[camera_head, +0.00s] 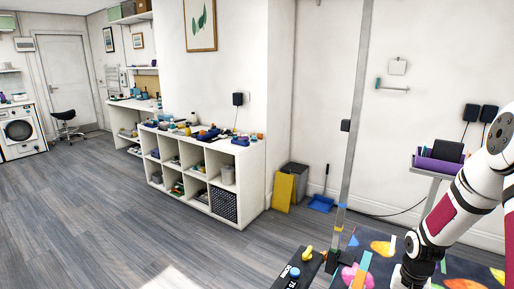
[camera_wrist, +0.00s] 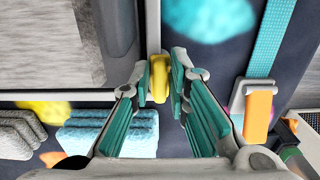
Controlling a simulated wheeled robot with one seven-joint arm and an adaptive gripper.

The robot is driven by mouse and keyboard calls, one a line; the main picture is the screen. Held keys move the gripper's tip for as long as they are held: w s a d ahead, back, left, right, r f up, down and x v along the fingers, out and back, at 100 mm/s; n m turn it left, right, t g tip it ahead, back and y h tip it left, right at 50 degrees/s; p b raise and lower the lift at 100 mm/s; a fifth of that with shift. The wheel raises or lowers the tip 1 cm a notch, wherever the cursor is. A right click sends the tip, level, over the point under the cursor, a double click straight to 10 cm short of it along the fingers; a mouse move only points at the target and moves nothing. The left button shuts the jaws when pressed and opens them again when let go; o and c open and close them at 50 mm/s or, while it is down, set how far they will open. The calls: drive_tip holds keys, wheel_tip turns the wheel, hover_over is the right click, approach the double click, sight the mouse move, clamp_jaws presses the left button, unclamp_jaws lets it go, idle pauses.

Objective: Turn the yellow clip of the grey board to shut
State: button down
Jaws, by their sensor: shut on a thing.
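In the wrist view, the yellow clip (camera_wrist: 159,80) stands upright between my two teal-padded fingertips. It sits near where a pale upright bar meets a pale crossbar. My gripper (camera_wrist: 160,84) is shut on this clip. A grey board part (camera_wrist: 112,26) shows at the upper left of the clip. How far the clip is turned cannot be told. In the head view my wrist reaches the bottom edge at the right, and my fingertips and the held clip cannot be made out there.
A patterned dark mat (camera_head: 479,267) lies below my arm. A teal strap with an orange piece (camera_wrist: 258,110) lies right of my fingers, and a light blue block (camera_wrist: 110,135) lies left. Floor at left is clear.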

idle(0.5)
drive_tip(key=shift+m+b, duration=0.35)
drive_tip(key=shift+m, duration=1.05)
drive_tip(key=shift+m, duration=0.8)
drive_tip(key=shift+m+b, duration=0.35)
drive_tip(key=shift+m, duration=0.25)
